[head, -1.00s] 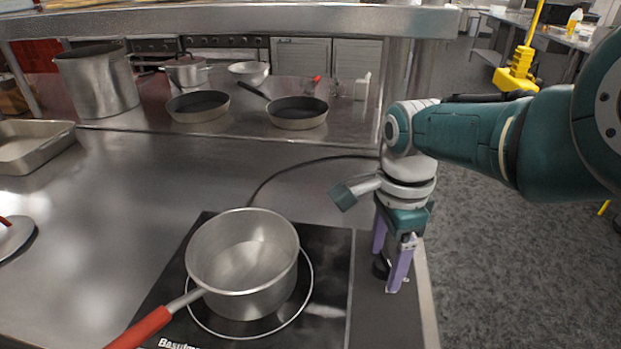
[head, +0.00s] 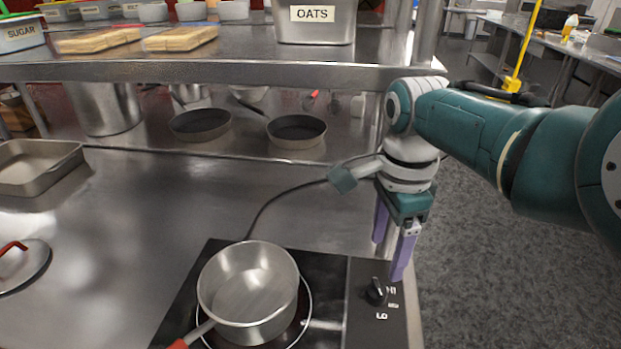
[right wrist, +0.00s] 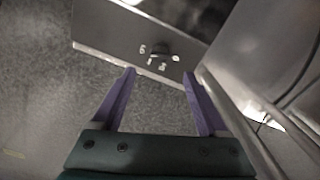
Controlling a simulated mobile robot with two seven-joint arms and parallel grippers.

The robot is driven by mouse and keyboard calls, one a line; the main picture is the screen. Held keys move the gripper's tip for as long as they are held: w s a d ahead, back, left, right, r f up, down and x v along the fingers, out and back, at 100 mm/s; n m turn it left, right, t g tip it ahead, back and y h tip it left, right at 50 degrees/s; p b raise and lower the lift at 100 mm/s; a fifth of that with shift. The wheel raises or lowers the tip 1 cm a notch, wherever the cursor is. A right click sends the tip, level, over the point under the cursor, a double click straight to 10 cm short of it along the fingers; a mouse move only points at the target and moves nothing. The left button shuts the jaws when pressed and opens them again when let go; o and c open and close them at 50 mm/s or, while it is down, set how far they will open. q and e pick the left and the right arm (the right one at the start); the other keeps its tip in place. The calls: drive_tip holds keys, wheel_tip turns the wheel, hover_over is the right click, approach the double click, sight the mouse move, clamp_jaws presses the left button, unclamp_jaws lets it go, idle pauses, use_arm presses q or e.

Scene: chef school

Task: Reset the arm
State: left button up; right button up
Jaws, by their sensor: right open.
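My right arm (head: 470,128) reaches in from the right in the head view. Its gripper (head: 388,260) points down above the right edge of the hot plate, with two purple fingers apart and nothing between them. The black control knob (head: 375,291) of the hot plate lies just below and in front of the fingers, apart from them. In the right wrist view the open gripper (right wrist: 160,75) shows with the knob (right wrist: 160,52) beyond the gap between its fingertips. My left gripper is not in view.
A saucepan (head: 247,284) with a red handle stands on the black hot plate (head: 329,304). A metal shelf (head: 230,72) crosses above the counter, close to my right wrist. Two frying pans (head: 296,130) stand under it. A lid (head: 22,268) and a baking tray (head: 50,165) lie left.

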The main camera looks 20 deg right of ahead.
drive_tip(key=s+n+t+h, duration=0.2)
drive_tip(key=s+n, duration=0.8)
drive_tip(key=n, duration=0.2)
drive_tip(key=s+a+r+n+t+y, duration=0.2)
drive_tip(key=s+a+r+n, duration=0.55)
drive_tip(key=s+n, duration=0.4)
wheel_tip(320, 180, up, 26)
drive_tip(key=d+m+p, duration=0.1)
drive_tip(key=p, duration=2.5)
drive_tip(key=shift+w, duration=0.2)
drive_tip(key=shift+d+r, duration=0.1)
